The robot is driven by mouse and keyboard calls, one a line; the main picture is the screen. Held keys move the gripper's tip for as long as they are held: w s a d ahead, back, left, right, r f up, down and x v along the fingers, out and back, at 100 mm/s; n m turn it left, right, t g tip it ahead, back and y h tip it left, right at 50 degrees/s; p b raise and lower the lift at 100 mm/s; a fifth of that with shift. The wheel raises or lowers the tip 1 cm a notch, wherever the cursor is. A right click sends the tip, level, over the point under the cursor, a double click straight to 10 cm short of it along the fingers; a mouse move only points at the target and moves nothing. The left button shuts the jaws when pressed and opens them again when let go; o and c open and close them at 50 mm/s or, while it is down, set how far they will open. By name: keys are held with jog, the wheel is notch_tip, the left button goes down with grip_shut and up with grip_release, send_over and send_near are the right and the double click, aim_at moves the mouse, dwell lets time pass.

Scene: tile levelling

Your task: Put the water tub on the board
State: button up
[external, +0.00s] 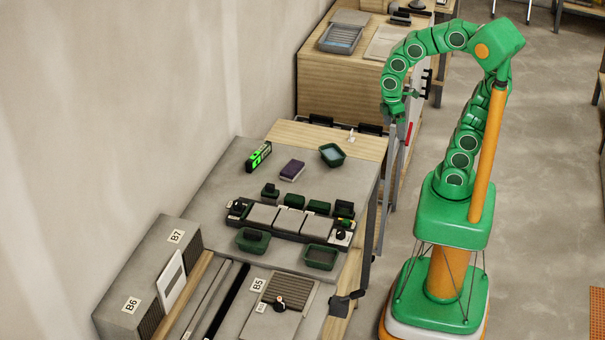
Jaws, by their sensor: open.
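A small dark green tub with pale blue water (332,153) stands on the grey worktop, near its right edge and close to a light wooden board (290,132) along the far end. A long dark board with grey tiles (262,230) lies across the middle of the worktop; I cannot tell which board the task means. My gripper (394,118) hangs down at the end of the green arm, to the right of the table and above the tub's level. It is small in view, open and apart from the tub. Nothing shows in it.
A green level (258,156) and a purple block (292,171) lie left of the tub. Several green blocks line the tiled board's far side; two green tubs (321,257) sit on its near side. A wooden cabinet (345,88) stands behind. Grey worktop between is clear.

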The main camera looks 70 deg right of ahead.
jog(key=s+m, duration=0.7)
jog(key=s, duration=0.1)
jog(key=shift+s+m, duration=0.2)
jog(key=shift+m, duration=0.1)
jog(key=shift+w, duration=0.1)
jog(key=w+a+r+m+t+y, duration=0.1)
jog(key=w+a+m+y, duration=1)
jog(key=w+a+m, duration=1)
jog(key=s+a+f+n, duration=0.1)
jog(key=a+f+n, duration=0.2)
jog(key=a, duration=0.7)
jog(key=shift+s+f, duration=0.35)
jog(key=shift+f, duration=1)
jog(key=v, duration=1)
jog(key=shift+r, duration=0.15)
